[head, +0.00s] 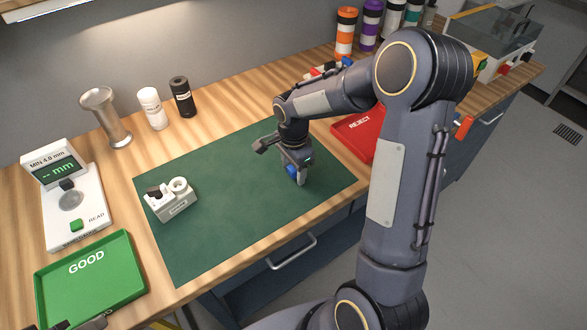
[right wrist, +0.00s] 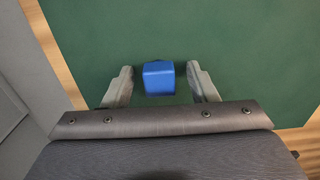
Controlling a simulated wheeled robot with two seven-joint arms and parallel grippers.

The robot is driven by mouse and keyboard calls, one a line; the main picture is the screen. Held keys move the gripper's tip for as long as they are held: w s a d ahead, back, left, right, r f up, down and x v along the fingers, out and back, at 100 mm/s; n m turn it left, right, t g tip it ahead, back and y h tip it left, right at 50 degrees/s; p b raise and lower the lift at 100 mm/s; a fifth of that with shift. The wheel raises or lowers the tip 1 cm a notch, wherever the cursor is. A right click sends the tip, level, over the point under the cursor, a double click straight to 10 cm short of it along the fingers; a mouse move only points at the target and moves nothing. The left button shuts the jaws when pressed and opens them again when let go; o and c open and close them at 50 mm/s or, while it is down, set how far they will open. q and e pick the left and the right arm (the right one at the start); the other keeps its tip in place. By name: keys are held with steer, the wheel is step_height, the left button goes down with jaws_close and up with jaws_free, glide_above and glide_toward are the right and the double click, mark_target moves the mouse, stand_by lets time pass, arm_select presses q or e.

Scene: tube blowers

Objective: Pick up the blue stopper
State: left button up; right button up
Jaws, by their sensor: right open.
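The blue stopper (head: 291,170) is on the green mat (head: 235,215), partly hidden by my right gripper (head: 296,174) in the head view. In the right wrist view the blue stopper (right wrist: 159,74) shows as a small block between the two fingers of my right gripper (right wrist: 161,84). The fingers are open, with a gap on each side of it. Dark parts at the bottom left edge of the head view appear to be my left gripper (head: 80,324), mostly cut off.
A white two-part holder (head: 171,201) stands on the mat's left. A green GOOD tray (head: 92,284) and a white gauge (head: 75,212) are at left. A red REJECT tray (head: 352,139) is behind my right arm. Bottles (head: 151,108) and a metal cup (head: 106,117) stand at the back.

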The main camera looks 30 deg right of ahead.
steer(key=shift+c, duration=0.4)
steer(key=c, duration=1)
steer(key=shift+o, duration=0.2)
